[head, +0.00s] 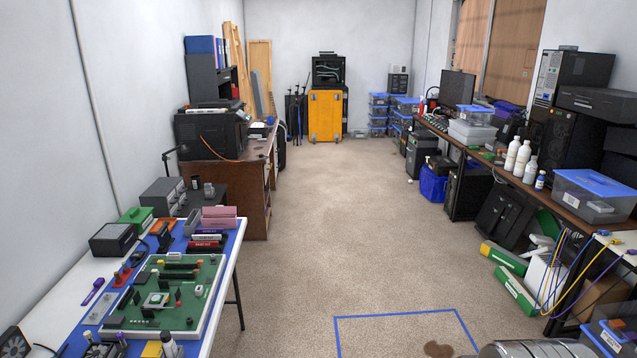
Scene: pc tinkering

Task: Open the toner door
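A black printer (208,135) stands on the brown wooden desk (256,190) along the left wall, well ahead of me. It is the likely place of the toner door. The printer is small in the head view, and I cannot make out the toner door or tell whether it is open or shut. An orange cable runs in front of the printer. My gripper is not in view.
Carpet (330,215) is clear down the middle, with a blue tape outline (395,314) near me. A table with a green circuit board (175,300) stands at the near left. A cluttered workbench (560,205) lines the right. An orange cart (326,116) stands at the back.

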